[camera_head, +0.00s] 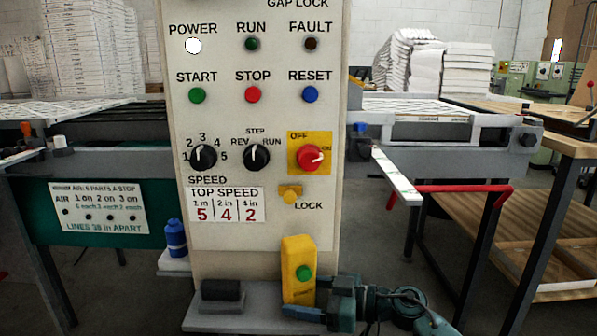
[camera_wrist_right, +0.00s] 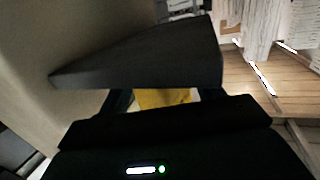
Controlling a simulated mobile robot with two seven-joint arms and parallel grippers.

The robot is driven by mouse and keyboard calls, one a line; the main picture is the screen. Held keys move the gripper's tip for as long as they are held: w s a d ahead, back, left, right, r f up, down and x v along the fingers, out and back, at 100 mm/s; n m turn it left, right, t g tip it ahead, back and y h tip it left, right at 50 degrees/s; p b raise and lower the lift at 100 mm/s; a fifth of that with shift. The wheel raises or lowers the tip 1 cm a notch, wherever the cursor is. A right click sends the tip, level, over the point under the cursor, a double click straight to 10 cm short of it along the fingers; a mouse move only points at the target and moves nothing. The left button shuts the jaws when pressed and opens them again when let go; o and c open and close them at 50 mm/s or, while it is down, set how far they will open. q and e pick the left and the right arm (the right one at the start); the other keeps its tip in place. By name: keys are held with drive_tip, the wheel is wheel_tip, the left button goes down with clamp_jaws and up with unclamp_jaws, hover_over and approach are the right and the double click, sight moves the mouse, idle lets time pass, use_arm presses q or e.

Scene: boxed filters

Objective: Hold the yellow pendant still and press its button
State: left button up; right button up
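The yellow pendant (camera_head: 294,258) stands upright at the foot of the control panel, with its green button (camera_head: 303,273) facing the head camera. My right gripper (camera_head: 316,300) comes in from the right at the pendant's lower part. One finger shows across the front of its base and the other is partly hidden behind its right side. In the right wrist view, yellow of the pendant (camera_wrist_right: 165,97) shows between the dark fingers of my right gripper (camera_wrist_right: 166,101). I cannot tell whether both fingers touch it. The green button is uncovered. My left gripper is not in view.
The control panel (camera_head: 234,238) with knobs and buttons rises directly behind. A dark block (camera_head: 221,290) lies on the grey ledge (camera_head: 240,318) left of the pendant. A blue bottle (camera_head: 176,239) stands farther left. Space in front of the pendant's button looks free.

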idle(0.4)
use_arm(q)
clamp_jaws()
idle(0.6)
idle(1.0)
